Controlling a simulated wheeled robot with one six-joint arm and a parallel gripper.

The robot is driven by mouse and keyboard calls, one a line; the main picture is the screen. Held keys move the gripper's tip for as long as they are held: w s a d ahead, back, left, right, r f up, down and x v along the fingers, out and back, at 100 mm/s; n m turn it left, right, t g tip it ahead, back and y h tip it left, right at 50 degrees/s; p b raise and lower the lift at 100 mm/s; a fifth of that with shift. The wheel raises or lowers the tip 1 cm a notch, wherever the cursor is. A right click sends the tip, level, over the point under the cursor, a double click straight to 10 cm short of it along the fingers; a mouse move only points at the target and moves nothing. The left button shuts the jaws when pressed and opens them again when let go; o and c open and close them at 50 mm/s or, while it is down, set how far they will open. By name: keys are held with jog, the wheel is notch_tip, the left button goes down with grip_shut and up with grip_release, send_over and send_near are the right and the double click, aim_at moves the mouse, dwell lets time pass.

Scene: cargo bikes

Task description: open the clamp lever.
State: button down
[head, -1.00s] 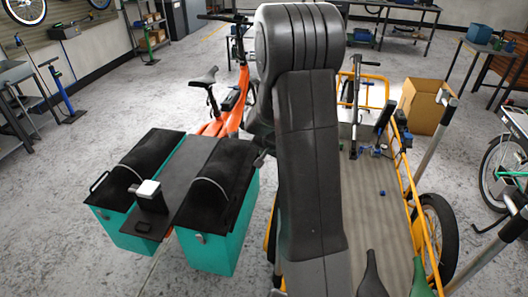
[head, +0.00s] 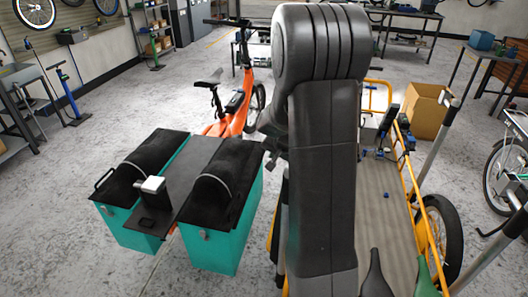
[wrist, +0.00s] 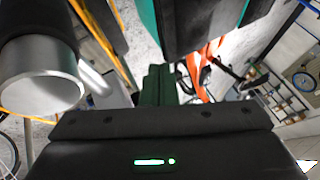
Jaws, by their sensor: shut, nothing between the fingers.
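My gripper (wrist: 160,84) shows in the wrist view as two dark green fingers side by side beyond the black housing with its green light. They are shut, with nothing between them. At the left of the wrist view, close to the camera, is a thick black cylinder with a silver end (wrist: 42,90). A pale silver bar (wrist: 95,80) lies beside it; I cannot tell whether this is the clamp lever. The fingers appear apart from both. In the head view my arm covers the middle, and no clamp lever can be made out. My fingers are hidden there.
A yellow cargo bike (head: 428,220) with a flat grey bed stands right of my arm. Teal boxes (head: 215,250) with black lids stand to the left, with an orange bike (head: 240,105) behind. A cardboard box (head: 427,110) is behind the bed.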

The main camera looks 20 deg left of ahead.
jog(key=s+a+r, duration=0.1)
jog(key=s+r, duration=0.4)
jog(key=r, duration=0.2)
jog(key=shift+r+p, duration=0.3)
jog(key=shift+s, duration=0.1)
